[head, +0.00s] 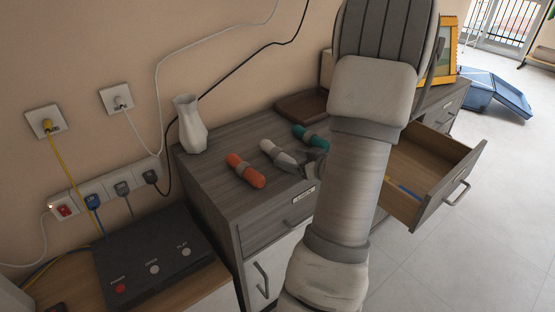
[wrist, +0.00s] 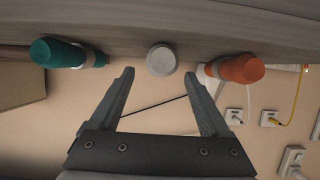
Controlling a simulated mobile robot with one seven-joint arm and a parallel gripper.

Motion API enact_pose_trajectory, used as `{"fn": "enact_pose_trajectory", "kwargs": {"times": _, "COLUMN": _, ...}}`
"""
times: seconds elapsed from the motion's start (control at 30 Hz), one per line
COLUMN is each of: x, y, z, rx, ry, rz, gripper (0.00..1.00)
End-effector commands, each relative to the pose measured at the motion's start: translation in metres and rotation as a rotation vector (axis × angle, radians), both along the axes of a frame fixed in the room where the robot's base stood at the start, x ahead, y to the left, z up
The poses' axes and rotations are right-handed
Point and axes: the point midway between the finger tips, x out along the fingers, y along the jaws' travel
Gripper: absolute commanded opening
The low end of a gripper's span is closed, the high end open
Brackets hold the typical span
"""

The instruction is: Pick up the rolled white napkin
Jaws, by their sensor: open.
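The rolled white napkin (head: 278,155) lies on the grey wood cabinet top with a grey band around it. It lies between an orange roll (head: 245,170) and a teal roll (head: 310,138). In the wrist view its round white end (wrist: 161,60) faces me, just beyond and between the fingertips. My gripper (wrist: 159,73) is open and empty, with one finger on each side of that end's line. In the head view my gripper (head: 312,163) is partly hidden by my arm, close to the napkin's near end. I cannot tell if it touches.
The orange roll (wrist: 235,69) and teal roll (wrist: 58,54) flank the fingers in the wrist view. A white vase (head: 190,125) stands at the cabinet's left, and a brown tray (head: 302,104) at the back. An open drawer (head: 436,170) juts out at the right.

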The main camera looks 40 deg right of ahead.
Motion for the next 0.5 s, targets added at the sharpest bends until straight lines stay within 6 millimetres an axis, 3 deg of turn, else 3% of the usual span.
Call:
{"fn": "enact_pose_trajectory", "kwargs": {"times": 0.37, "x": 0.027, "y": -0.003, "z": -0.012, "rx": -0.001, "ry": -0.002, "rz": 0.0, "gripper": 0.8}}
{"fn": "enact_pose_trajectory", "kwargs": {"times": 0.5, "x": 0.047, "y": -0.004, "z": -0.02, "rx": -0.001, "ry": -0.002, "rz": 0.003, "gripper": 0.8}}
